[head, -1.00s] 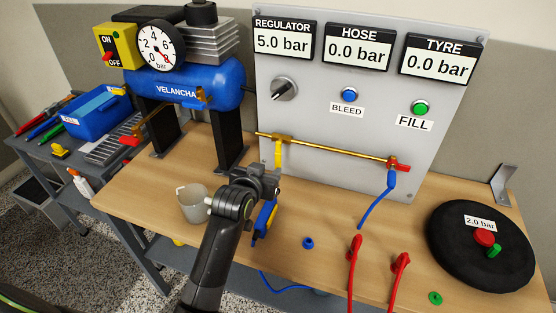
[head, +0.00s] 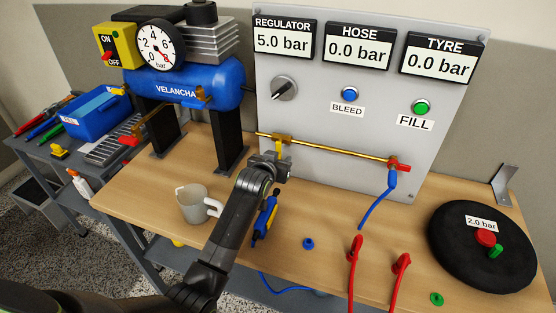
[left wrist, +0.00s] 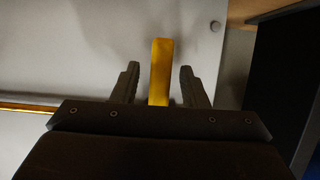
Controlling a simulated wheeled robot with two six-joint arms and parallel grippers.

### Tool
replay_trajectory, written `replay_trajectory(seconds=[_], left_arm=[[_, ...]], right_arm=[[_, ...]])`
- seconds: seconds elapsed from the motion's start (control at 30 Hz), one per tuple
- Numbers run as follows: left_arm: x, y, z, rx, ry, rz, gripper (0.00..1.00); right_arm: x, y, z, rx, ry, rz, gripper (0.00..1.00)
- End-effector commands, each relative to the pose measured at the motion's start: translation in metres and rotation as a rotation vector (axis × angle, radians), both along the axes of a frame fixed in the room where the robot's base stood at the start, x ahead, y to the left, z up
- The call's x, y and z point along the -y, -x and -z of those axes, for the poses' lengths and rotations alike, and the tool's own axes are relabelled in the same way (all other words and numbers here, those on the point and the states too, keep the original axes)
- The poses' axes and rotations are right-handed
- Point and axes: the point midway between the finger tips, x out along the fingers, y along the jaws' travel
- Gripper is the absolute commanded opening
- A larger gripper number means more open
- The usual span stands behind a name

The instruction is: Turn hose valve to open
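The hose valve has a yellow lever (head: 286,148) that hangs down from the brass pipe (head: 335,150) on the grey panel. In the left wrist view the yellow lever (left wrist: 160,72) stands between the two fingers of my left gripper (left wrist: 160,82), with a gap on each side. My left gripper (head: 276,163) is open at the lever, just below the pipe, and hides the lever's lower part in the head view. The HOSE display (head: 357,52) reads 0.0 bar. My right gripper is not in view.
Red hoses (head: 354,270) and a black tyre (head: 470,262) are to the right. The blue compressor tank (head: 180,88) stands at the left.

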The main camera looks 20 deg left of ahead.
Motion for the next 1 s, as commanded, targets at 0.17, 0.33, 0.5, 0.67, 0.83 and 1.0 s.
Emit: replay_trajectory(seconds=[0.17,0.33,0.5,0.67,0.83,1.0], left_arm=[[-0.0001,0.0001,0.0000,0.000,0.000,0.000,0.40],[0.0000,0.0002,0.0000,0.000,0.000,0.000,0.19],[0.0000,0.0003,0.0001,0.000,0.000,0.000,0.00],[0.0001,0.0004,0.0002,0.000,0.000,0.000,0.00],[0.0006,0.0004,-0.0002,-0.001,0.010,0.000,0.00],[0.0030,0.0005,-0.0012,-0.004,0.059,0.001,0.00]], right_arm=[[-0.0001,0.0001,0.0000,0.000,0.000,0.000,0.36],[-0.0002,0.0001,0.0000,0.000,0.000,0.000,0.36],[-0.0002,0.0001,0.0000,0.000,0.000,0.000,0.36],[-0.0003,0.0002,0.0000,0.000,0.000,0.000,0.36],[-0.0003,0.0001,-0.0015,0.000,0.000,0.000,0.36],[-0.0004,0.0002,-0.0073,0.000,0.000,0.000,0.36]])
